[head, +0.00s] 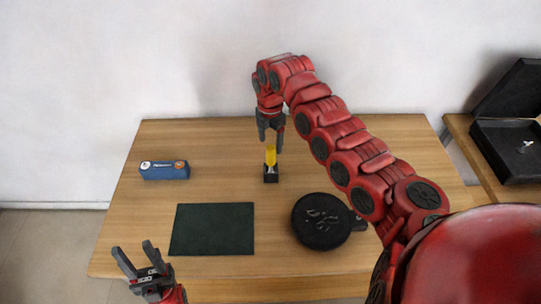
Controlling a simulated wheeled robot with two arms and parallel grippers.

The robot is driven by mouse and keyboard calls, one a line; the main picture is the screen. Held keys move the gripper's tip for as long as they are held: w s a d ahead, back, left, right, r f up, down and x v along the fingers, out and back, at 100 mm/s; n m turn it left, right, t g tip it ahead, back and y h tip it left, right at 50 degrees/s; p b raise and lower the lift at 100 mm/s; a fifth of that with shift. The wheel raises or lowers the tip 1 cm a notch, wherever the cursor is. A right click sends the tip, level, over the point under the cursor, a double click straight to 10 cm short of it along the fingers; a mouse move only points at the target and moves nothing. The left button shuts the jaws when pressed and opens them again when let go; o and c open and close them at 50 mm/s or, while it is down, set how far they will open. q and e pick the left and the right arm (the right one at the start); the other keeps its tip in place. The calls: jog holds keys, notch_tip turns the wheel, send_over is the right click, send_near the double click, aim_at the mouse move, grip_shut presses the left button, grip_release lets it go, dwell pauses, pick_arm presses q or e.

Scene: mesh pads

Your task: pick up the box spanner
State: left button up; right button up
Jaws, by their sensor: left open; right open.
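A small upright yellow-and-black object (270,161) stands on the table; it may be the box spanner, but its shape is too small to tell for sure. My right gripper (270,142) is open, pointing down directly above it, with the fingertips close to its yellow top. Whether they touch it cannot be told. My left gripper (133,248) is open and empty at the table's front left corner, far from that object.
The wooden table (215,145) also holds a blue box-like item (164,171), a dark green mat (212,229) and a round black lidded pan (320,222). An open black case (503,150) sits on a side table at right. The back left of the table is clear.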

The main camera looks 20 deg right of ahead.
aim_at(271, 156)
jog(key=shift+s+f+p, duration=0.2)
jog(key=shift+f+p, duration=0.1)
jog(key=shift+f, duration=0.55)
jog(key=f+p, duration=0.3)
jog(key=f, duration=0.2)
jog(key=shift+w, duration=0.2)
jog(key=shift+d+f, duration=0.15)
jog(key=shift+f, duration=0.25)
grip_shut()
